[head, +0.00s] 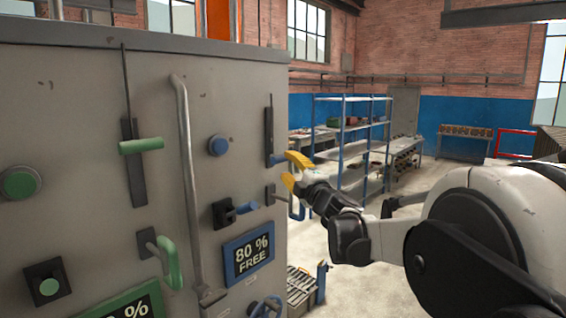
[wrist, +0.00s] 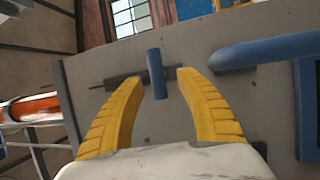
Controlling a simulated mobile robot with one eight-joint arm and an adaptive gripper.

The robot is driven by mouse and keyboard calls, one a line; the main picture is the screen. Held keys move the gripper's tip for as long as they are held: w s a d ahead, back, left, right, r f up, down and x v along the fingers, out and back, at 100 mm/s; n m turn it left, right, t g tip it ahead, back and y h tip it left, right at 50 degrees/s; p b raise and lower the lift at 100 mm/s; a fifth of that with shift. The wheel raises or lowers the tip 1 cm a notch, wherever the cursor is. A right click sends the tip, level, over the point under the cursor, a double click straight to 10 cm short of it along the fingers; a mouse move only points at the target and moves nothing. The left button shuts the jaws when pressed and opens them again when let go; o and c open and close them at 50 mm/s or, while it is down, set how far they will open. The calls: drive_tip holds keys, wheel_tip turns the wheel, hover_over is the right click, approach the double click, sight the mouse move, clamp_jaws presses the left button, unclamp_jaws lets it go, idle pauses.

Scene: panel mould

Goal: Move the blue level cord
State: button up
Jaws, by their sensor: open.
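The blue lever handle (head: 277,159) sits at the low end of a dark upright slot (head: 268,125) near the right edge of the grey panel. In the wrist view the short blue handle (wrist: 155,73) stands out from the dark slot plate (wrist: 122,80). My gripper (head: 289,170) is at the panel's right edge, close to the handle. Its yellow fingers (wrist: 160,80) are open, one on each side of the handle in the wrist view. I cannot tell whether either finger touches it. No separate blue cord is clear.
The grey panel (head: 90,75) also bears green controls, a long grey handle (head: 187,180), a round blue button (head: 219,145), a blue-handled switch (head: 236,210) and an "80 % FREE" sign (head: 248,254). A thick blue bar (wrist: 265,50) lies close right of my fingers. Shelves (head: 350,150) stand well behind.

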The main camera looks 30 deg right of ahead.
drive_tip(key=s+f, duration=0.1)
drive_tip(key=s, duration=0.6)
drive_tip(key=shift+a+f, duration=0.15)
drive_tip(key=shift+a, duration=0.05)
drive_tip(key=shift+f, duration=0.1)
